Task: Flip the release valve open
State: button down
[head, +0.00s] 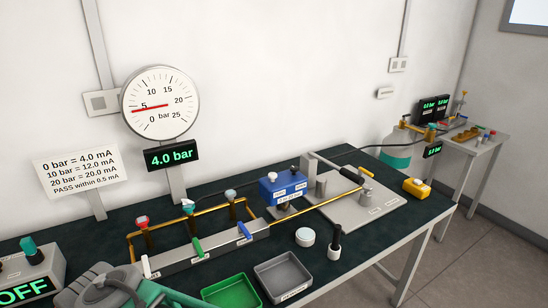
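A grey manifold block (217,243) lies on the dark bench with brass piping behind it. It carries a white lever (146,267) at its left end, a green lever (197,246) in the middle and a blue lever (244,230) toward the right. The labels there are too small to read, so I cannot tell which is the release valve or whether it is open. A grey and teal part of my arm shows at the lower left. My gripper's fingers do not show.
The round gauge (160,103) points near 5, and the display (171,155) reads 4.0 bar. A green tray (231,292) and a grey tray (284,278) sit in front. A blue box (283,187) and a yellow device (416,187) stand farther right.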

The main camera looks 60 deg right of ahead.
aim_at(361, 170)
jog(key=z, duration=4.35)
jog(key=i, duration=2.4)
jog(key=u, duration=3.65)
